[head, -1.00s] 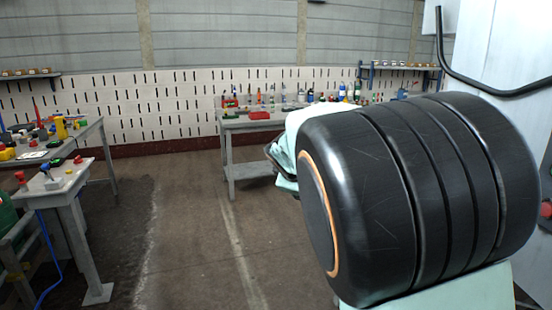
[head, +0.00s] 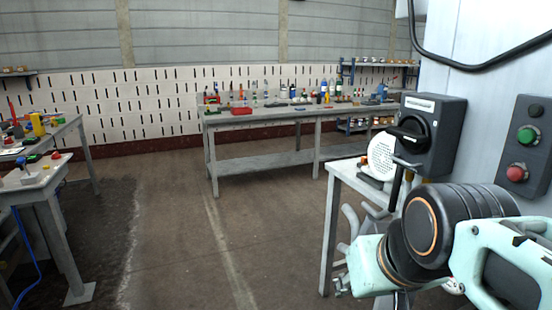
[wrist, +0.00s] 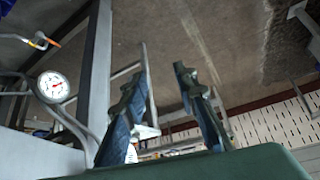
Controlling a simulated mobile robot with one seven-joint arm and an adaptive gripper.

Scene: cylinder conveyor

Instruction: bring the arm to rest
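My arm (head: 485,260), with black and pale green links, is folded at the lower right of the head view, in front of a small side table and a grey machine. My gripper (wrist: 162,75) shows in the wrist view with its two blue-padded fingers apart and nothing between them. In the head view I cannot make out its fingers clearly.
A grey machine cabinet with a black rotary switch (head: 432,133), a green button (head: 527,136) and a red button (head: 517,173) stands close on the right. A workbench (head: 265,115) stands at the back. A pressure gauge (wrist: 54,86) shows in the wrist view. The middle floor is clear.

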